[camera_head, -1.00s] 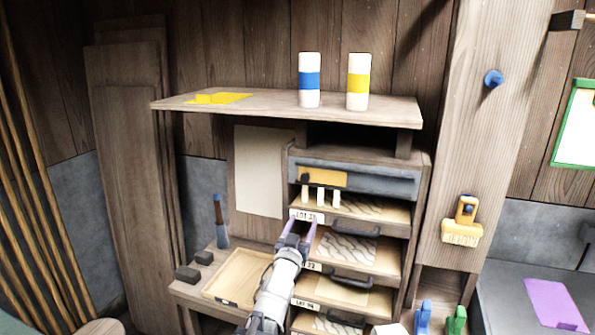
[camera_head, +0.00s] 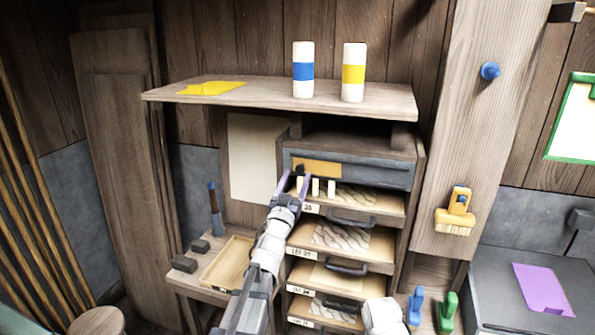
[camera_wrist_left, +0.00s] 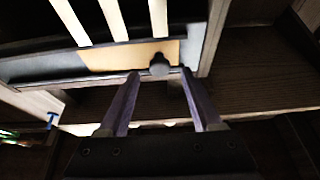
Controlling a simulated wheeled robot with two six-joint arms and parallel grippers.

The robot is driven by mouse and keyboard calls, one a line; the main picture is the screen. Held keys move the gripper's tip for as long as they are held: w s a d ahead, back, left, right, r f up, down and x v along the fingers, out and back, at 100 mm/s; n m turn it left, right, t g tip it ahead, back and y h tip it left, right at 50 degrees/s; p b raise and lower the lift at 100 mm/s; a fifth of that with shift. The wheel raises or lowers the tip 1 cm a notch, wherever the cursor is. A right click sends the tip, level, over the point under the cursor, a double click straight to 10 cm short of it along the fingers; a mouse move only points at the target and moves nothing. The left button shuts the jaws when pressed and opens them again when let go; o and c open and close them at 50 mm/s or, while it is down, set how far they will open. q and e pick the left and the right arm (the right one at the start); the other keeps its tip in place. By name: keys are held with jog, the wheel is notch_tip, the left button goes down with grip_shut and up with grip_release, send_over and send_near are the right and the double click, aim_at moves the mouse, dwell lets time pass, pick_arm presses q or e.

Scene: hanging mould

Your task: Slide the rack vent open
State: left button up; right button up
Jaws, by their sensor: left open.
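The rack vent is a grey panel (camera_head: 375,174) across the top of the rack, with an orange-tan slide plate (camera_head: 318,169) at its left part. A small dark knob (camera_wrist_left: 159,65) sits at the plate's end in the left wrist view. My left gripper (camera_head: 292,184) is at the vent's left end in the head view. In the left wrist view my left gripper (camera_wrist_left: 161,75) is open, its two fingers apart with the knob between and just beyond the tips. The knob is not gripped. The plate also shows in the left wrist view (camera_wrist_left: 120,56). My right gripper is not in view.
Several white slats (camera_head: 315,187) stand just below the vent. Below are drawers with dark handles (camera_head: 350,222). A shelf (camera_head: 270,97) with blue-banded (camera_head: 303,85) and yellow-banded (camera_head: 353,90) bottles overhangs the rack. A wooden tray (camera_head: 229,262) lies at lower left.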

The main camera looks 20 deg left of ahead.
pick_arm(q)
jog(key=shift+x, duration=1.05)
grip_shut()
dwell(0.6)
